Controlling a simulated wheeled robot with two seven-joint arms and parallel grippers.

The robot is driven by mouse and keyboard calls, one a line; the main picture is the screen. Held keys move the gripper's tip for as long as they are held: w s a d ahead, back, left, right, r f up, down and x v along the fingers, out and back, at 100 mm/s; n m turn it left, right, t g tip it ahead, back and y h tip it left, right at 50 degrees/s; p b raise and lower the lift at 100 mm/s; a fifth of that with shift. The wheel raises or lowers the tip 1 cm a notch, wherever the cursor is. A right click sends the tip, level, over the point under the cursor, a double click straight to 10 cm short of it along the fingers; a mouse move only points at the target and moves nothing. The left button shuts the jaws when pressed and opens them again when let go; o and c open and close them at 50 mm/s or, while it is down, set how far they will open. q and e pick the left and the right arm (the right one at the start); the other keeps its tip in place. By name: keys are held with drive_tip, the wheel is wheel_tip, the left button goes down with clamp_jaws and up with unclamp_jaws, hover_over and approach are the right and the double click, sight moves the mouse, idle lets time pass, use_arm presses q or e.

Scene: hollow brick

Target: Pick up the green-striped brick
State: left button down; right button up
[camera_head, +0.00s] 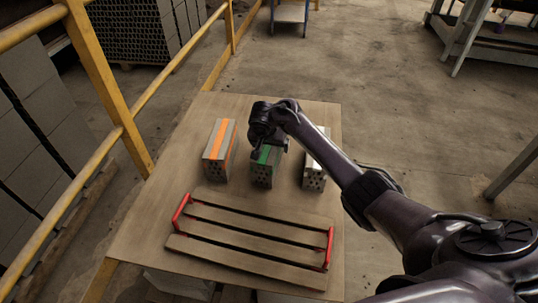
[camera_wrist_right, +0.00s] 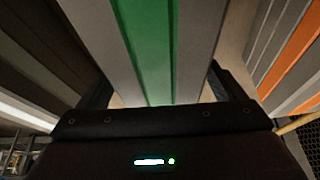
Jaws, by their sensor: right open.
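The green-striped brick (camera_head: 262,172) stands on the table between two other bricks, with holes in its near end. My right gripper (camera_head: 262,148) is over this brick and hides part of its top. In the right wrist view the grey brick with its green stripe (camera_wrist_right: 148,45) fills the middle, between the two spread fingers of my right gripper (camera_wrist_right: 163,88). The gripper is open, with a finger on either side of the brick. I cannot tell whether either finger touches it. My left gripper is in neither view.
An orange-striped brick (camera_head: 220,147) stands to the left and a white-striped brick (camera_head: 314,172) to the right, both close by. A slatted rack with red ends (camera_head: 250,232) lies at the table's (camera_head: 155,225) front. A yellow railing (camera_head: 115,95) runs along the left.

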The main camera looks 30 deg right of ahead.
drive_tip(key=c, duration=1.6)
drive_tip(key=shift+w+r, duration=0.1)
drive_tip(key=shift+c, duration=1)
drive_tip(key=shift+r, duration=0.15)
